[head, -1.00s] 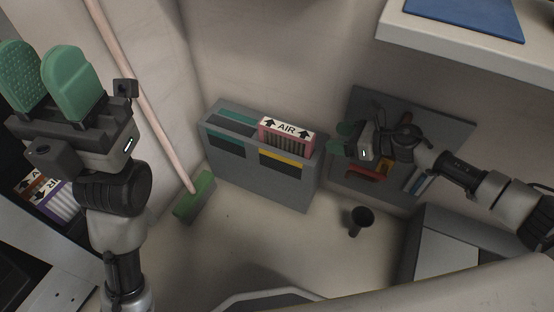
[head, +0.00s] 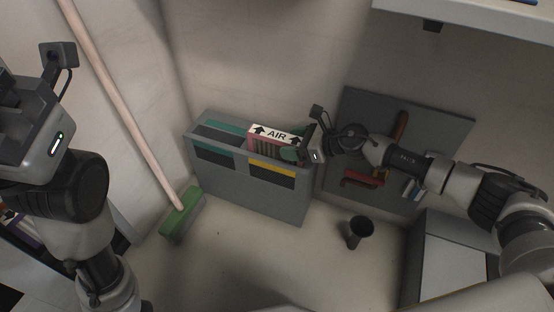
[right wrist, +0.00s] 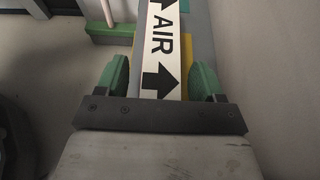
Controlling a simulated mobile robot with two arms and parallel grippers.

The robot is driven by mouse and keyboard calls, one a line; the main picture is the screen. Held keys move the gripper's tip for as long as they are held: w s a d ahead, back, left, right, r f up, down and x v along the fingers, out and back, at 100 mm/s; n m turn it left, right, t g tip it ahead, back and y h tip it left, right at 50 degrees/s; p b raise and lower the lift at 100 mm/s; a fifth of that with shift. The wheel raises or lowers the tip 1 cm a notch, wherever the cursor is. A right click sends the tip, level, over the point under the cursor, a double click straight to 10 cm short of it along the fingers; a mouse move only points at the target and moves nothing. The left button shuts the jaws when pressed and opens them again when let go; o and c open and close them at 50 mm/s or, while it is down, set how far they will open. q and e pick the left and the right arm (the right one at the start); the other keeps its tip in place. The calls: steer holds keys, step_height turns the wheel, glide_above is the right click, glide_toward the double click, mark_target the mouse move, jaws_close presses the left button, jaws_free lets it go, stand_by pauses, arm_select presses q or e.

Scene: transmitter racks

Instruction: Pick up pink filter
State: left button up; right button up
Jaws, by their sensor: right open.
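The pink filter (head: 275,134), with a white "AIR" label and arrows on top, stands in the yellow-marked right slot of the grey holder (head: 240,200). My right gripper (head: 291,153) is open at the filter's right end. In the right wrist view, the filter (right wrist: 162,48) runs between the two green fingers of the right gripper (right wrist: 160,80), one on each side. Gaps show beside the label; I cannot tell whether the fingers touch the filter lower down. My left gripper's grey body (head: 40,125) is at the left edge; its fingers are out of frame.
A green-headed broom (head: 182,213) leans on the wall left of the holder. A dark cup (head: 360,230) stands on the floor to the right. A grey tool panel (head: 385,110) is behind my right arm. A white shelf (head: 470,20) is at upper right.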

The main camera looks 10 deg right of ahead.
steer(key=shift+c, duration=0.5)
steer(key=c, duration=1.2)
jaws_close()
steer(key=shift+r, duration=0.15)
